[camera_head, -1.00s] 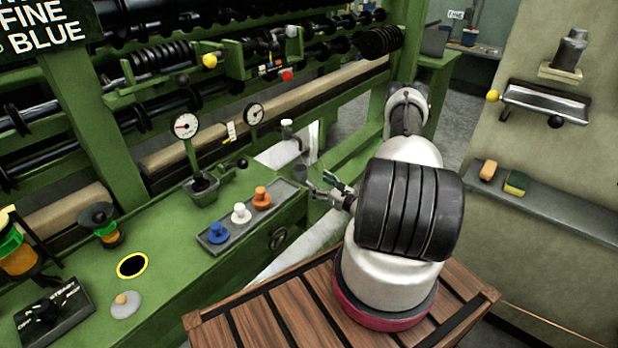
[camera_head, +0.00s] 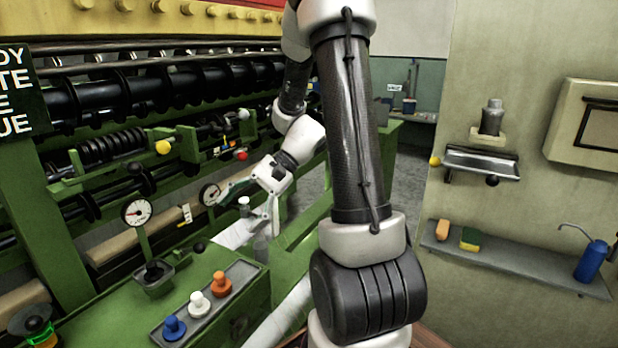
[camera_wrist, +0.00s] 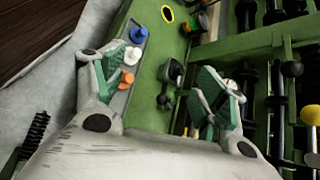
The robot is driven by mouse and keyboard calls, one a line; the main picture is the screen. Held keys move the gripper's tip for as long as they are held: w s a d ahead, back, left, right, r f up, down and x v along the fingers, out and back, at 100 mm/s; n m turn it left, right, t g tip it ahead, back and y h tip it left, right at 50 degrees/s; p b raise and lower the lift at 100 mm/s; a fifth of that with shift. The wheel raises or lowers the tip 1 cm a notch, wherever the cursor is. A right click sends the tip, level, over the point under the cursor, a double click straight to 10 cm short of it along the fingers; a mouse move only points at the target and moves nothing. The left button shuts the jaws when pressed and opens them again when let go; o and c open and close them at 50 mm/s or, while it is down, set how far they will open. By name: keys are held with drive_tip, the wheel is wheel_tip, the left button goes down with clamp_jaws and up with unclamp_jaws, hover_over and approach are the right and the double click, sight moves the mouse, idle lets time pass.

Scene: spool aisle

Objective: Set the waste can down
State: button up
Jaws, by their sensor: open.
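My gripper (camera_head: 243,212) is open, with its fingers spread wide near the knobbed post at the end of the green machine's bench. The wrist view shows the gripper (camera_wrist: 165,75) with nothing between its pads. I see no can in the wrist view.
A tray (camera_head: 250,272) with blue, white and orange knobs lies on the bench, beside a lever box (camera_head: 153,278) and a dial gauge (camera_head: 137,212). A wall shelf (camera_head: 520,268) holds sponges and a blue bottle (camera_head: 591,262). Grey floor shows behind my arm.

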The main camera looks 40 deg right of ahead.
drive_tip(key=s+d+r+n+t+h, duration=0.1)
drive_tip(key=s+d+r+n+h, duration=0.2)
drive_tip(key=s+r+n+h, duration=0.2)
drive_tip(key=s+d+r+n+t+h, duration=0.2)
drive_tip(key=s+d+r+n+h, duration=0.2)
drive_tip(key=s+r, duration=0.3)
drive_tip(key=s+n+h, duration=0.1)
drive_tip(key=s, duration=0.2)
drive_tip(key=shift+s+d+n+t+h, duration=0.2)
drive_tip(key=shift+d+n+t+h, duration=0.1)
drive_tip(key=shift+h, duration=0.1)
